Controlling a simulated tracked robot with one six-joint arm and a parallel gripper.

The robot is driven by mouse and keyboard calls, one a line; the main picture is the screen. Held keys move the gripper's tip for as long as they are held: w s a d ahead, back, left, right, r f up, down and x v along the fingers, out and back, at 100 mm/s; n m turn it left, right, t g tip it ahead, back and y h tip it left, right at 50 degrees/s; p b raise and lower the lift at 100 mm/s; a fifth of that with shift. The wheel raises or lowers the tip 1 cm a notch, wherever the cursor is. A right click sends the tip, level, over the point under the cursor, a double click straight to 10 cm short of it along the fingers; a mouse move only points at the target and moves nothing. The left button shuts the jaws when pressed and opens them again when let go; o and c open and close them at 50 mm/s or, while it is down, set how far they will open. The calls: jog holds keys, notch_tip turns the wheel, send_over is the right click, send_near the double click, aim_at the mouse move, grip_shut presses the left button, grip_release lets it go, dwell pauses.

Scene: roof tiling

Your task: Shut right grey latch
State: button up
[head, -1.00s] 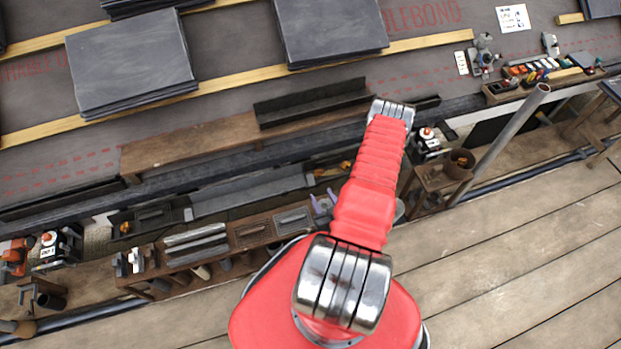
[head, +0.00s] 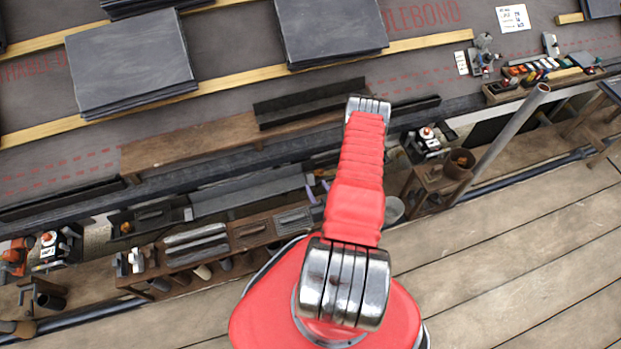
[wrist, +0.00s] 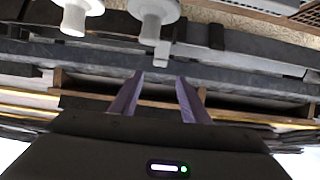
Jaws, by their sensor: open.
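My gripper (wrist: 160,76) shows in the wrist view as two purple fingers standing apart, with nothing between them. In the head view only the purple fingers (head: 317,190) show, small, left of my red arm, by the right end of the grey gutter channel (head: 240,195). In the wrist view a small light grey tab (wrist: 162,54) lies just beyond the gap between the fingers, apart from them. It may be the latch, but I cannot tell for sure, nor whether it is shut. My arm hides part of the gutter area in the head view.
Two pale round fittings (wrist: 153,12) stand at the top of the wrist view. In the head view a wooden tool rack (head: 215,240) lies below the gutter. A slanted pole (head: 505,140) and a brown pot (head: 459,163) stand right of my arm. Slate stacks (head: 132,62) lie above.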

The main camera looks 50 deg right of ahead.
aim_at(309, 175)
jog(key=x, duration=0.8)
jog(key=c, duration=1.1)
